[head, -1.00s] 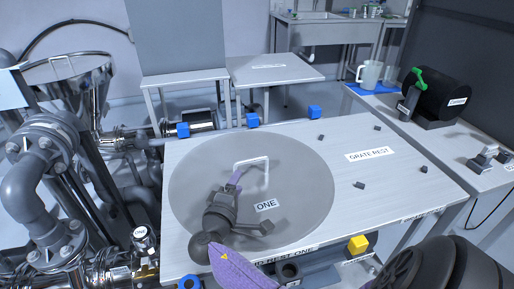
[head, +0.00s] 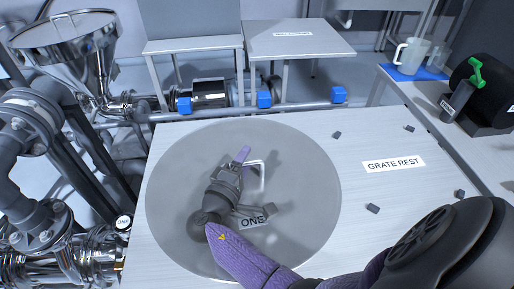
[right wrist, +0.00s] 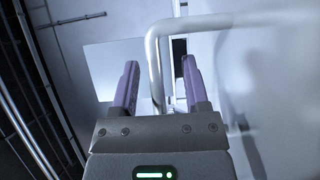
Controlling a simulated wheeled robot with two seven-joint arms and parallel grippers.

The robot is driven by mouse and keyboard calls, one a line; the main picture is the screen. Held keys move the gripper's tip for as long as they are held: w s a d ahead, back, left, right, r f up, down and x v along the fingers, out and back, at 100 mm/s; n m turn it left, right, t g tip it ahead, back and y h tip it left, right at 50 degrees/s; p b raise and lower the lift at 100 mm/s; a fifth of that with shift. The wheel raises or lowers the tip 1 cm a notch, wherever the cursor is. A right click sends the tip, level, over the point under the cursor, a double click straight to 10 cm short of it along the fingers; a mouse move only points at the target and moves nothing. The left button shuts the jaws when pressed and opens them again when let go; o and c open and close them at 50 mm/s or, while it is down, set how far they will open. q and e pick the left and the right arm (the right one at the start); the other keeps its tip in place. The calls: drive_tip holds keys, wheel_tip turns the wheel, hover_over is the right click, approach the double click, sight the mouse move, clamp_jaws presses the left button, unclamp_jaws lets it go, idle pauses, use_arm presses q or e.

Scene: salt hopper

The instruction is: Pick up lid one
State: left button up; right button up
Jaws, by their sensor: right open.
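Lid one (head: 305,190) is a large round grey disc labelled ONE, lying flat on the pale table. Its white bar handle (head: 262,176) stands up near the middle. My right gripper (head: 242,157) is over the lid at the handle's left side, hiding part of the handle and label. In the right wrist view its purple fingers are apart, and one leg of the handle (right wrist: 155,62) shows between them. I cannot tell whether either finger touches it. My left gripper is not in view.
The table's GRATE REST area (head: 395,164) at right is bare except for small dark blocks. Blue blocks (head: 264,99) stand along the far edge. A metal funnel and pipes (head: 68,50) crowd the left. A side table with a jug (head: 411,56) and black drum is at right.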

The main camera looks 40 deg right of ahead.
drive_tip(key=shift+s+a+r, duration=0.1)
drive_tip(key=shift+s+a, duration=0.05)
drive_tip(key=shift+a, duration=0.15)
clamp_jaws()
idle(1.1)
